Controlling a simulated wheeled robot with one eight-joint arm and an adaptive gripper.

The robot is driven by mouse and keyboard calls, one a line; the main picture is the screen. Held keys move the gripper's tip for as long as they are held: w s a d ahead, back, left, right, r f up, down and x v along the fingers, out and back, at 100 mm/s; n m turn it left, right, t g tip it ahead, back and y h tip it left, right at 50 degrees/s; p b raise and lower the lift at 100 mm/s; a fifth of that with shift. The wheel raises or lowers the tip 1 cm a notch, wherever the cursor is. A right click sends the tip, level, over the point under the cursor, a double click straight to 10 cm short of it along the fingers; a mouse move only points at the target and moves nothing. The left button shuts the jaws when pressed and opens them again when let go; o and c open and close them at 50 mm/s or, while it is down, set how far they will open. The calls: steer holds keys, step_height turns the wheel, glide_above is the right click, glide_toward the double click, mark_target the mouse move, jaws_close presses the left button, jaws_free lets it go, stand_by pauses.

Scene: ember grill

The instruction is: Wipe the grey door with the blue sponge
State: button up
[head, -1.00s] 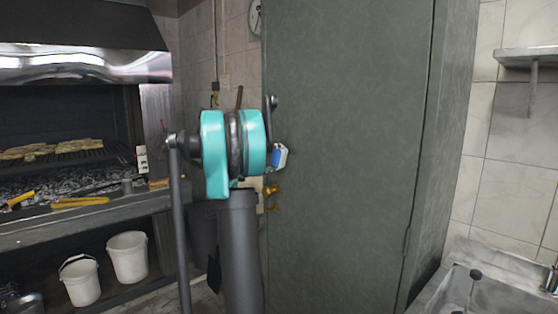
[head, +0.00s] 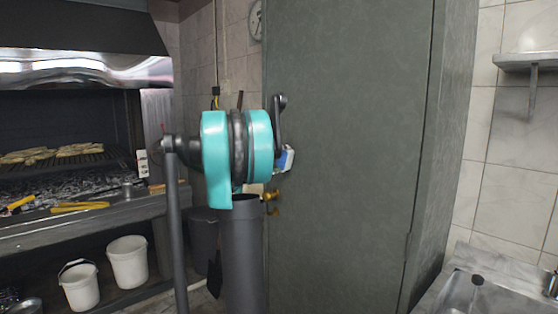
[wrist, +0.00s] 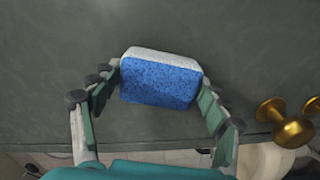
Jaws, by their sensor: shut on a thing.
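The grey door (head: 345,150) is a tall flat panel filling the middle of the head view; it also fills most of the wrist view (wrist: 250,45). The blue sponge (wrist: 160,80), with a white layer on its far side, is held between the fingers of my gripper (wrist: 158,88). In the head view the sponge (head: 286,158) shows beside the door's left edge, just above a brass knob. My gripper is mostly hidden behind my arm there. The white layer faces the door; I cannot tell whether it touches.
Brass knobs (head: 270,195) stick out at the door's left edge; they are right of my gripper in the wrist view (wrist: 286,122). A grill (head: 60,160) with food and white buckets (head: 128,262) are at the left. A sink (head: 470,295) and shelf (head: 525,58) are at the right.

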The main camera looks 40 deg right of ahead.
steer(key=shift+s+d, duration=0.2)
steer(key=shift+s, duration=1.75)
steer(key=shift+s+d, duration=0.15)
steer(key=shift+s, duration=1.8)
steer(key=shift+a, duration=0.1)
steer(key=shift+s+a, duration=0.2)
steer(key=shift+a, duration=2.7)
steer(key=shift+s+a, duration=0.1)
steer(key=shift+a, duration=1.4)
